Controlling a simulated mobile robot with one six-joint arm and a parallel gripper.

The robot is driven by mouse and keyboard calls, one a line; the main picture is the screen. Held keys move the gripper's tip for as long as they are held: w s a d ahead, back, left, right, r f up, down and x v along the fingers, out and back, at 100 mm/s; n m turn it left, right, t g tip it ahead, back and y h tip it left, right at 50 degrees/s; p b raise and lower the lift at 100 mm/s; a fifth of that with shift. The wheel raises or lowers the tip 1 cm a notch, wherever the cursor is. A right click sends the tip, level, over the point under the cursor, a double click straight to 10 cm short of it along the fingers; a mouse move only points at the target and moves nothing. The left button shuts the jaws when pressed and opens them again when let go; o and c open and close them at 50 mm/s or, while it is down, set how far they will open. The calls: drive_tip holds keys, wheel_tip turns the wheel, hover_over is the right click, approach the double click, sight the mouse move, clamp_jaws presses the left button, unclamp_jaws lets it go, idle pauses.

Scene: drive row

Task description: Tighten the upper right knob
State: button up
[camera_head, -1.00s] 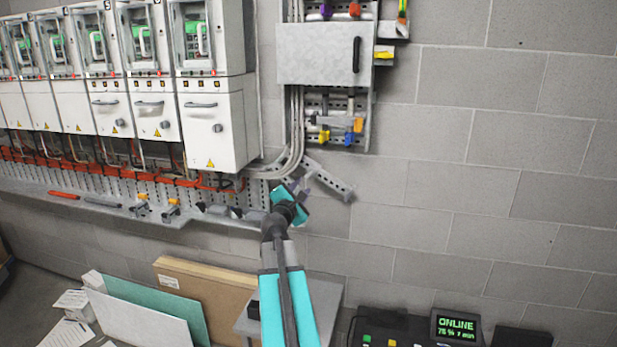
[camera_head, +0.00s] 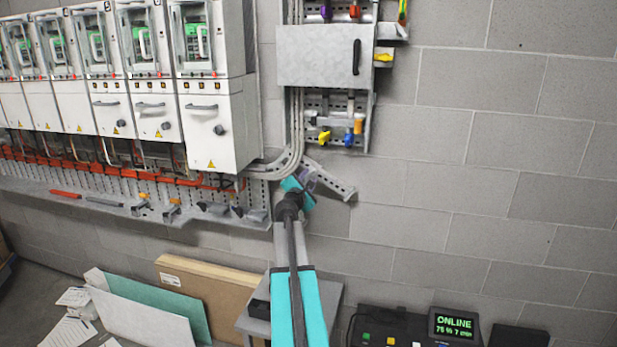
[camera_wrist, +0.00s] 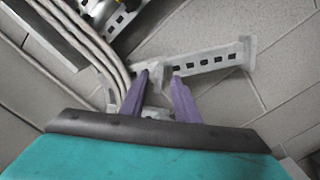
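Coloured knobs or handles sit around a grey wall panel (camera_head: 318,55) in the head view. At its top edge are a purple one (camera_head: 326,11) and an orange-red one (camera_head: 354,12) to the right. Below it are a yellow one (camera_head: 324,137) and an orange-and-blue one (camera_head: 357,126). I cannot tell for sure which is the upper right knob. My gripper (camera_head: 306,180) is well below the panel, in front of a slotted bracket, apart from every knob. In the wrist view its two purple fingers (camera_wrist: 160,76) are spread with nothing between them.
A slotted metal bracket (camera_head: 330,181) slants out just beyond my gripper, beside bundled grey conduits (camera_head: 292,135). White drive cabinets (camera_head: 216,125) fill the left, above a tool ledge (camera_head: 120,206). The block wall (camera_head: 480,160) to the right is bare. Boards lean low at left.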

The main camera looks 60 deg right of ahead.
drive_tip(key=shift+x, duration=0.95)
drive_tip(key=shift+c, duration=0.2)
clamp_jaws()
drive_tip(key=shift+w+a+f, duration=0.1)
drive_tip(key=shift+a, duration=0.15)
drive_tip(key=shift+d, duration=0.15)
